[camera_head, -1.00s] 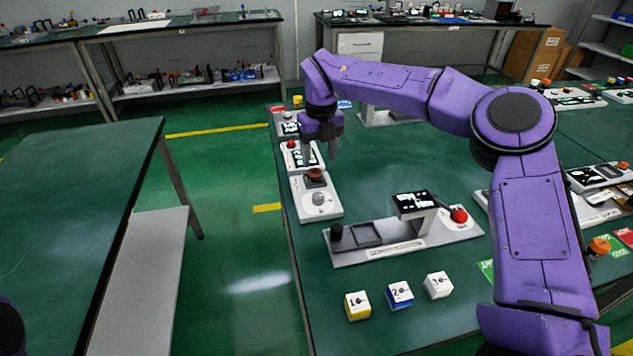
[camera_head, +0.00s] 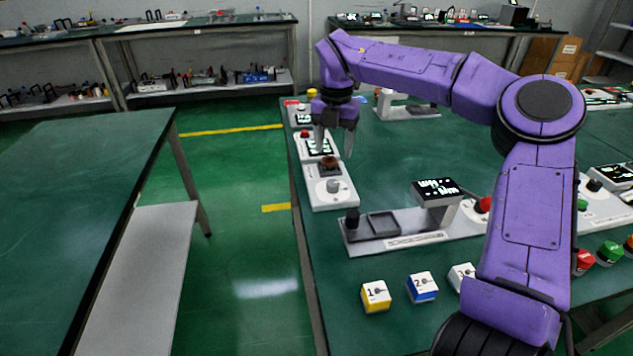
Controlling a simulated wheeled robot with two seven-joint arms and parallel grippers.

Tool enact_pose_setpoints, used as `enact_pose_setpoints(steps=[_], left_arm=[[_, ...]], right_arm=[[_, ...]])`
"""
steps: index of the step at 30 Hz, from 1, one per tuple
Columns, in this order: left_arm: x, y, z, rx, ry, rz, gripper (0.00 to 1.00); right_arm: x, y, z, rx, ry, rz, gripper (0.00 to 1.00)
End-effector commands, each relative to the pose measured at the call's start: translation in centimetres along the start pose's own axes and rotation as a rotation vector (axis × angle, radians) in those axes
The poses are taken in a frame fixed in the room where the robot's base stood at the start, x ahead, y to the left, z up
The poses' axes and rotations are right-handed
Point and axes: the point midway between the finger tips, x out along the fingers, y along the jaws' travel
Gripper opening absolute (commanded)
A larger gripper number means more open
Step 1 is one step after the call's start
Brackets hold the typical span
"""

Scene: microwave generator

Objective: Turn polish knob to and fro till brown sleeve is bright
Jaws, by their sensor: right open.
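The white polishing unit (camera_head: 345,200) stands at the left edge of the green table. A light grey round knob (camera_head: 333,186), which looks like the polish knob, is on its near part. The brown sleeve (camera_head: 329,163) sits in a dark holder on its far part and looks dull brown. My right gripper (camera_head: 333,148) points down with its fingers apart and empty. It is above and just behind the sleeve in the picture, and I see no contact with the knob. My left gripper is not in view.
A grey fixture (camera_head: 400,238) with a black knob, a tray and a small screen stands nearer. Number cubes (camera_head: 422,287) lie in front of it. A white unit with a red button (camera_head: 305,134) is behind the polishing unit. Open floor lies left of the table.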

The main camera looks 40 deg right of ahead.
Motion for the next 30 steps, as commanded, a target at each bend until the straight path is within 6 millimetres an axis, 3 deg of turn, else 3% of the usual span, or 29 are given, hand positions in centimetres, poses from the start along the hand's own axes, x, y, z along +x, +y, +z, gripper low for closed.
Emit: enact_pose_setpoints(steps=[5,19,30], left_arm=[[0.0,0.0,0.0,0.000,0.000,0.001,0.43],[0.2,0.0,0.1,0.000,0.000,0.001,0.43],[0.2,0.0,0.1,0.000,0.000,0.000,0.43]], right_arm=[[0.6,0.0,-0.1,0.054,0.005,-0.003,0.61],[9.5,0.2,-0.2,0.050,0.005,-0.003,0.61],[10.5,0.2,-0.2,0.050,0.003,-0.001,0.61]])
